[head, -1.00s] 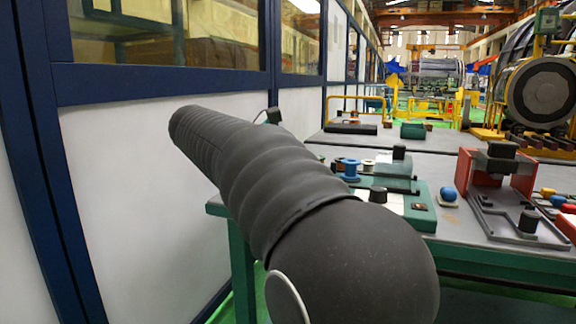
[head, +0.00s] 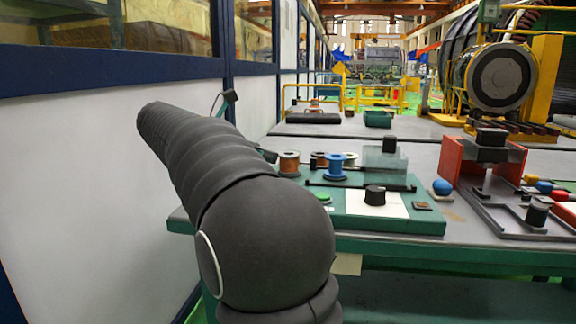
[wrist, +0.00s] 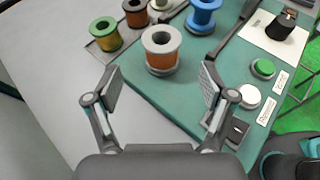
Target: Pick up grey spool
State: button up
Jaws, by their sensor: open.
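The grey spool (wrist: 162,50), with pale grey flanges and an orange-copper winding, stands upright on the green board (wrist: 140,75) in the wrist view. My gripper (wrist: 158,84) is open and empty. Its two fingers are spread to either side in the picture, and the spool shows between and beyond the tips, not gripped. Behind it are a green-yellow spool (wrist: 105,33), a dark-flanged copper spool (wrist: 136,13) and a blue spool (wrist: 203,15). In the head view, my arm hides most of the gripper. Copper-wound spools (head: 289,164) stand beside the blue spool (head: 336,166) there.
A dark rod lies beside the blue spool. A black knob on a white plate (head: 392,208), a green button (wrist: 263,68) and a white button (wrist: 249,96) sit on the board. A red-sided fixture (head: 450,160) stands right. Bare grey tabletop (wrist: 45,75) lies left in the wrist view.

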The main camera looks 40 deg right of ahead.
aim_at(280, 155)
jog(key=shift+r+b+x, duration=0.1)
jog(key=shift+b+x, duration=0.05)
jog(key=shift+x, duration=1.75)
jog(key=shift+r+b+x, duration=0.15)
jog(key=shift+x, duration=1.75)
jog(key=shift+s, duration=0.15)
jog(key=c, duration=1.3)
